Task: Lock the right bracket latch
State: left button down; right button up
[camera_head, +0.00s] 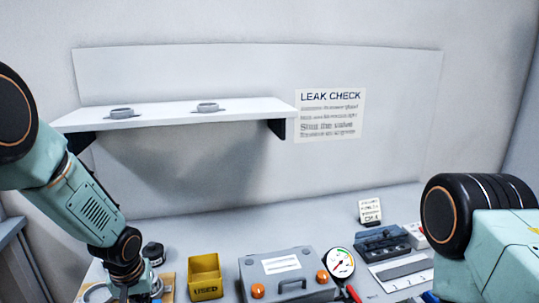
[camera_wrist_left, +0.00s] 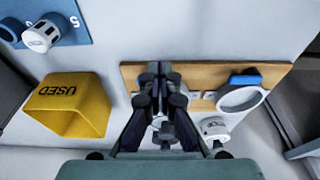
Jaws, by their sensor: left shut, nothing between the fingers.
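A wooden board (camera_wrist_left: 205,72) carries a pale ring bracket (camera_wrist_left: 241,97) with a blue latch piece (camera_wrist_left: 245,79) at its right end in the left wrist view. That view is turned round, so this bracket is the left one in the head view (camera_head: 97,292). My left gripper (camera_wrist_left: 158,70) is shut and empty, its fingertips over the board's other part. The right bracket and its latch are mostly hidden behind the fingers; I cannot tell the latch's position. In the head view my left gripper (camera_head: 124,294) points down at the board, cut off by the lower edge. My right gripper is out of view.
A yellow USED bin (camera_head: 205,276) stands right of the board. A white capped part (camera_wrist_left: 214,128) is near the board. A grey case (camera_head: 285,274), a gauge (camera_head: 340,262) and a dark toolbox (camera_head: 382,244) stand farther right. A shelf (camera_head: 170,114) hangs behind.

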pick_arm(q)
jog(key=shift+s+a, duration=0.1)
jog(key=shift+s+a, duration=0.1)
jog(key=shift+a, duration=0.1)
jog(key=shift+a+p, duration=0.4)
jog(key=shift+a, duration=0.15)
dwell(0.8)
jog(key=shift+a, duration=0.25)
jog(key=shift+r, duration=0.15)
jog(key=r+p, duration=0.5)
jog(key=shift+w+r+p, duration=0.3)
jog(key=shift+r+p, duration=0.1)
dwell(0.6)
jog(key=shift+f, duration=0.1)
